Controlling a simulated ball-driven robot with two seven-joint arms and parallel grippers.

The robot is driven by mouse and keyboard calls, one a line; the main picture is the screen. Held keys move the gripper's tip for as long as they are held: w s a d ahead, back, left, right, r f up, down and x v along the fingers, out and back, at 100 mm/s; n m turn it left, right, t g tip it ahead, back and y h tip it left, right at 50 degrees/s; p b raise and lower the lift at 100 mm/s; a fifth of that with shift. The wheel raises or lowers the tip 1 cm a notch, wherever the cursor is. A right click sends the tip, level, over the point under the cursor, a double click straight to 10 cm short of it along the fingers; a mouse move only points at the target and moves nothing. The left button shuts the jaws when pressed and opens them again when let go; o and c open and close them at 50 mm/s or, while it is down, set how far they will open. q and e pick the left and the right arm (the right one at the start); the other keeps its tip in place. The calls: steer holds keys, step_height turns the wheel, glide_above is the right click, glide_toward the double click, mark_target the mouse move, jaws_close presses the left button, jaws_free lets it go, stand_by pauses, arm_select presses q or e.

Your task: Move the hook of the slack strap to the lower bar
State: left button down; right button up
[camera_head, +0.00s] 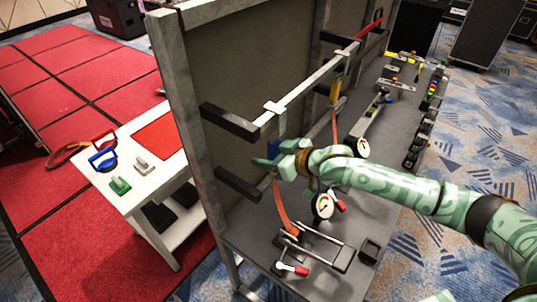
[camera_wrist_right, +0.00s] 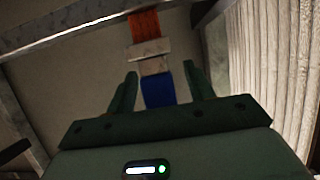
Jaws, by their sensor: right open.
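My right gripper (camera_head: 272,158) is open in front of the rack in the head view. In the right wrist view, a blue tab (camera_wrist_right: 158,91) lies between its spread fingers (camera_wrist_right: 160,85), with gaps at both sides. A pale hook piece (camera_wrist_right: 151,58) and an orange strap (camera_wrist_right: 146,25) line up beyond it. An orange strap (camera_head: 281,207) hangs bowed below the gripper. The lower bar (camera_head: 321,124) is partly hidden by my gripper. My left gripper is out of view.
Dark brackets (camera_head: 231,121) jut from the rack near the gripper. A gauge (camera_head: 323,206) and a ratchet frame (camera_head: 318,250) stand on the grey base below. A white table (camera_head: 152,185) stands at left.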

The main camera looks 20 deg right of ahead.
mark_target(269, 145)
jaws_close()
steer(key=c, duration=1)
jaws_free()
steer(key=shift+r, duration=0.15)
steer(key=shift+r+p, duration=1.55)
steer(key=shift+p, duration=0.6)
